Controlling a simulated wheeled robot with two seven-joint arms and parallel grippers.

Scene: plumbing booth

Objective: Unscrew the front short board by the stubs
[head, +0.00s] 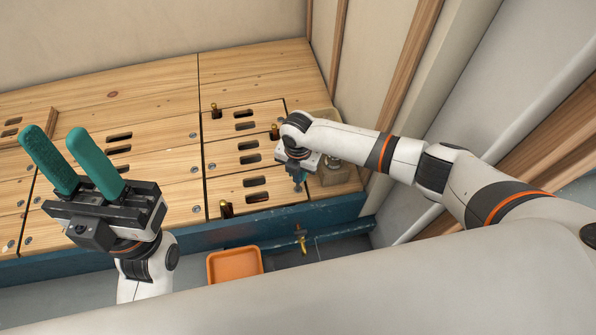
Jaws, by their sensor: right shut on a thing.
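The front short board (270,192) is pale wood with two dark slots. It lies at the front of a group of short boards, just behind the blue front beam. My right gripper (299,184) points down at the right end of the front short board. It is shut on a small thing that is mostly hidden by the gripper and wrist. My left gripper (53,132) has green fingers spread apart, open and empty, raised over the left part of the floor.
An orange tray (235,265) sits in front of the blue beam (290,220). A brass valve (302,240) stands right of it. Wall studs rise at right.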

